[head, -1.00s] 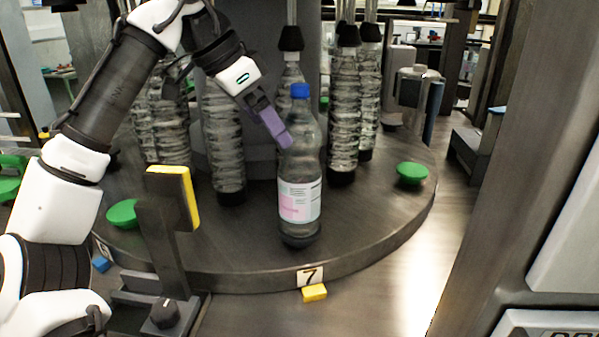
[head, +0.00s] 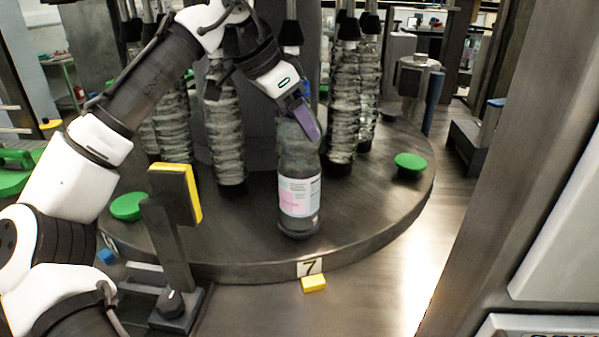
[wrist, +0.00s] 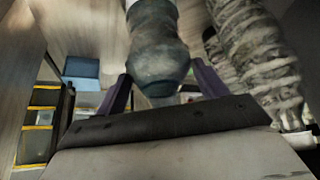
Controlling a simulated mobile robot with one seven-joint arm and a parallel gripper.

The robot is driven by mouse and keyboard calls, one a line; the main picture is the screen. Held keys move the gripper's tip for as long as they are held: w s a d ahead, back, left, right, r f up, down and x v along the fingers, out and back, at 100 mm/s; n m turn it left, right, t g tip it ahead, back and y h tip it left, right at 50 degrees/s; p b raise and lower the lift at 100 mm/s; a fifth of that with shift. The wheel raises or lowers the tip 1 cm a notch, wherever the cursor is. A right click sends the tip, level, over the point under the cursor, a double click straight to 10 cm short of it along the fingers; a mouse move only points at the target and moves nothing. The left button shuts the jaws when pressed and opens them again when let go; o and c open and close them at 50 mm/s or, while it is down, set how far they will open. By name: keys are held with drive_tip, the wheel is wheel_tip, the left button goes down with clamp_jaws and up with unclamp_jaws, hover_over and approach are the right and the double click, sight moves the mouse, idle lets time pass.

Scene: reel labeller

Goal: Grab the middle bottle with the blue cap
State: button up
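The bottle with the blue cap (head: 299,182) stands upright at the front of the round dark platform, its white and pink label facing my body camera. Most of its cap is hidden behind my gripper (head: 308,122); a sliver of blue shows beside the gripper. In the wrist view the bottle (wrist: 158,48) reaches in from the top. The two purple fingers of my gripper (wrist: 162,84) stand apart on either side of its narrowing part. My gripper looks open around the bottle's upper part, with no clear sign of a grip.
The round platform (head: 250,245) carries several ribbed clear bottles under black nozzles behind this bottle. Green discs (head: 410,161) lie on the platform at left and right. A post with a yellow pad (head: 187,192) stands front left. A number 7 plate (head: 310,267) marks the front rim.

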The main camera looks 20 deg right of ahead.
drive_tip(key=c, duration=1.2)
drive_tip(key=shift+r, duration=0.1)
clamp_jaws()
